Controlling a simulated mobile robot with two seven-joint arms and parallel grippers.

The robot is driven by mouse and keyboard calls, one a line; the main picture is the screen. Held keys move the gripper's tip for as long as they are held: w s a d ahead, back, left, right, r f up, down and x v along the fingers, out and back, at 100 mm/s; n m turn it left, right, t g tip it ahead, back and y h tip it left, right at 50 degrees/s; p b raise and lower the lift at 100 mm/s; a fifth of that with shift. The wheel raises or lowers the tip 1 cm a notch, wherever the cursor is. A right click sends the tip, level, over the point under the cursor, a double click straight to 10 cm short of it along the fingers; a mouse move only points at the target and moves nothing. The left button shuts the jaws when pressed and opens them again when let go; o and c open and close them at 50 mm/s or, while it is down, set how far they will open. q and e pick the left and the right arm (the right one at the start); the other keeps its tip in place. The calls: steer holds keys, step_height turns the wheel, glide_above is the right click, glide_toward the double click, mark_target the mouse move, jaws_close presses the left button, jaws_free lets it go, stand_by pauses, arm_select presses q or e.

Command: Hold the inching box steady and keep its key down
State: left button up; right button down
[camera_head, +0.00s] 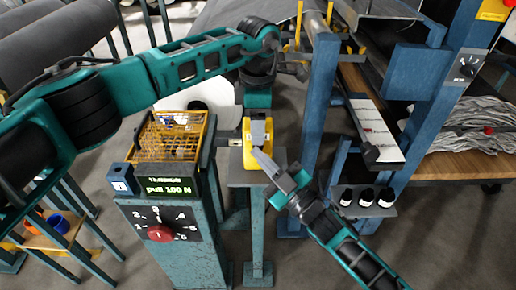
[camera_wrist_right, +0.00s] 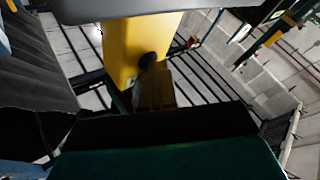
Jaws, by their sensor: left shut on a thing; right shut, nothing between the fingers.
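The yellow inching box (camera_head: 249,157) stands on a small grey stand (camera_head: 245,177) in the middle of the head view. My left gripper (camera_head: 258,132) reaches down from above and is shut on the box. My right gripper (camera_head: 264,160) comes in from the lower right, shut with nothing between its fingers, its tips at the box's front face. In the right wrist view the yellow box (camera_wrist_right: 125,45) fills the upper middle, with a dark round spot on its face. Whether this spot is the key, and whether the key is down, I cannot tell.
Left of the stand is a console with a lit display (camera_head: 168,190), a red knob (camera_head: 160,232) and a yellow wire basket (camera_head: 172,136). A blue frame (camera_head: 318,120) rises close on the right. Several dark bottles (camera_head: 366,196) stand on a shelf there.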

arm_select(q)
steer(key=shift+s+d+f, duration=0.1)
steer(key=shift+s+f, duration=0.1)
steer(key=shift+s, duration=0.05)
arm_select(e)
steer(key=shift+w+d+r, duration=0.15)
steer(key=shift+r, duration=0.15)
arm_select(q)
steer(key=shift+w+r, duration=0.1)
arm_select(e)
steer(key=shift+s, duration=1.05)
steer(key=shift+f, duration=0.15)
arm_select(q)
steer(key=shift+w, duration=0.1)
arm_select(e)
steer(key=shift+s, duration=2.6)
arm_select(q)
steer(key=o, duration=1.4)
steer(key=shift+r, duration=0.1)
steer(key=shift+c, duration=0.2)
